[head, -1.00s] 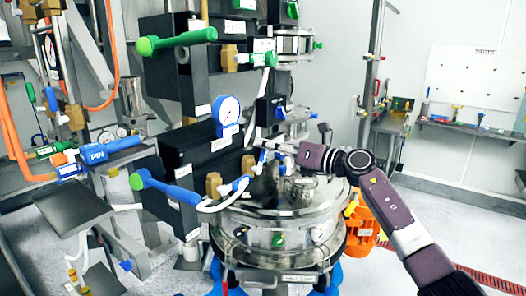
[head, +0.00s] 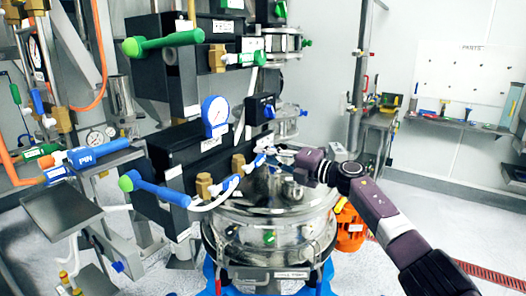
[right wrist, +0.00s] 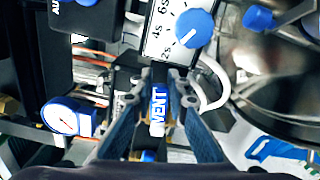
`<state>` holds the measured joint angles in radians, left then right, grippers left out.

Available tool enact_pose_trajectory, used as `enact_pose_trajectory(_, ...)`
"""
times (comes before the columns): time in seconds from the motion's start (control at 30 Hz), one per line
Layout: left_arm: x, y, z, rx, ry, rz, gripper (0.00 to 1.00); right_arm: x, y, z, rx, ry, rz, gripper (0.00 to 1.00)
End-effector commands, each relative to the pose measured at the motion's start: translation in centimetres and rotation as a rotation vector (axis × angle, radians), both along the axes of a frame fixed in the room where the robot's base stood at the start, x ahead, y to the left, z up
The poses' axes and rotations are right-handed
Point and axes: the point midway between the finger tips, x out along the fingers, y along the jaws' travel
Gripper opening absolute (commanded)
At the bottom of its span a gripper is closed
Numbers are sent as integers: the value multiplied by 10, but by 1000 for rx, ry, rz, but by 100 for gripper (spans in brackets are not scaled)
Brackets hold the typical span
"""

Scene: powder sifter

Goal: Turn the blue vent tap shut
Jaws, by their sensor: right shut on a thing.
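The blue vent tap handle (right wrist: 158,104), with a white VENT label, sits between the fingers of my right gripper (right wrist: 160,98) in the right wrist view. The fingers are shut on it from both sides. In the head view my right gripper (head: 276,153) reaches in from the right, at the right side of the black valve block. A small blue part of the tap (head: 260,160) shows just left of the fingertips there; the gripper hides the rest. My left gripper is not in view.
A dial with a blue knob (right wrist: 193,28) and a blue-rimmed gauge (right wrist: 66,117) are close by. A blue lever with a green end (head: 160,189) sticks out left. The steel sifter vessel (head: 268,226) stands below. Open floor lies to the right.

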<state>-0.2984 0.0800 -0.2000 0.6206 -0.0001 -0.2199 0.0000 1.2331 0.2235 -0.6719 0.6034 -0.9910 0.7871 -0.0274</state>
Motion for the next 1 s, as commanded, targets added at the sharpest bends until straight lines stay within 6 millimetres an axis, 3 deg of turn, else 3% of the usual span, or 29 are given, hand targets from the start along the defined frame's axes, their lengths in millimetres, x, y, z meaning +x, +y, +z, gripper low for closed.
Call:
enact_pose_trajectory(0.4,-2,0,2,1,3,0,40,2,-2,-14,117,158,-3,0)
enact_pose_trajectory(0.97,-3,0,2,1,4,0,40,2,-2,-16,134,182,-3,0)
enact_pose_trajectory(1.0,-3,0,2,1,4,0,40,2,-2,-17,133,183,-3,18)
